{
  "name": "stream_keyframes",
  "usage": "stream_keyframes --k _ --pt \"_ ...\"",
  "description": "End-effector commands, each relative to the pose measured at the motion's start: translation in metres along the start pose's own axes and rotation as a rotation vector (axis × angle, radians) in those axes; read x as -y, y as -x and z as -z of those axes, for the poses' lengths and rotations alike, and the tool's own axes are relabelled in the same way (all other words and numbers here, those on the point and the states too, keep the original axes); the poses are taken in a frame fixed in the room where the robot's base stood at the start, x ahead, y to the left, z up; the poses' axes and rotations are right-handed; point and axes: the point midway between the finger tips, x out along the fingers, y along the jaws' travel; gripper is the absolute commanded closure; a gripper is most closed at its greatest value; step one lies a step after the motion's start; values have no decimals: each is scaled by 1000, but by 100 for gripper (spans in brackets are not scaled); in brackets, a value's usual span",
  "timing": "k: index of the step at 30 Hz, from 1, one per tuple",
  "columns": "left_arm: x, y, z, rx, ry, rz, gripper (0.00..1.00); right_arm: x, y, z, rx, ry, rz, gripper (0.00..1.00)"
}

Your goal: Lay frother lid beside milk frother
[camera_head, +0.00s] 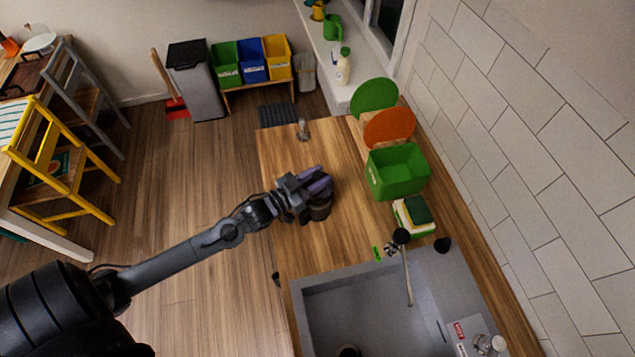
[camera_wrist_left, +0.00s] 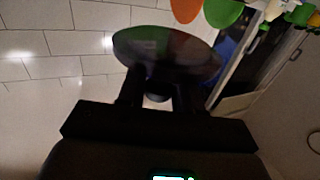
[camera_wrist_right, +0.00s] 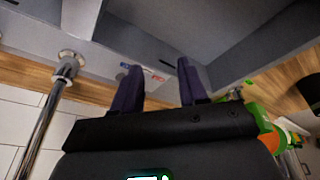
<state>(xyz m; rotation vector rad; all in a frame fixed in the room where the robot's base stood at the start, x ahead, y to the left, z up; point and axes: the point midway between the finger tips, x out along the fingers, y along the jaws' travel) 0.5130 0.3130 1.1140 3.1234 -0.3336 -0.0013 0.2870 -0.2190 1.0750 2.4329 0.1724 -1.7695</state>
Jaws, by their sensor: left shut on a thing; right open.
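My left gripper (camera_head: 318,183) is over the wooden counter in the head view, its purple fingers above a dark round body (camera_head: 319,208). I cannot tell whether this body is the milk frother, the lid or both overlapping. In the left wrist view, my left gripper (camera_wrist_left: 155,85) is shut on a dark round disc, the frother lid (camera_wrist_left: 165,48), apparently by its knob. My right gripper (camera_wrist_right: 155,90) is open and empty in the right wrist view, close to the sink; it is not recognisable in the head view.
The wooden counter (camera_head: 285,153) is mostly clear around my left gripper. A green bin (camera_head: 397,172) stands to its right, with sponges (camera_head: 414,215) below it. A grey sink (camera_head: 350,290) with a tap (camera_head: 405,265) lies nearer. A small metal item (camera_head: 303,130) is at the far end.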

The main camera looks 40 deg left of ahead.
Motion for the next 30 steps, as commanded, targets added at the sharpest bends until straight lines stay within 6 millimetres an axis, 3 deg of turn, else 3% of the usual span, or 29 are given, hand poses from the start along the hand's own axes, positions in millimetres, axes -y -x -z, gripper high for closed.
stream_keyframes --k 13,27,28,30 --pt "2 0 -34 -1 -1 0 95 1 11 4 0 -8 6 57" --pt "1 0 -42 -1 -1 0 95 0 7 2 1 -1 1 57" --pt "1 0 -40 -1 -1 -1 61 0 8 2 1 0 0 57" --pt "1 0 -40 -1 -1 -1 50 -1 8 2 1 2 -2 57"
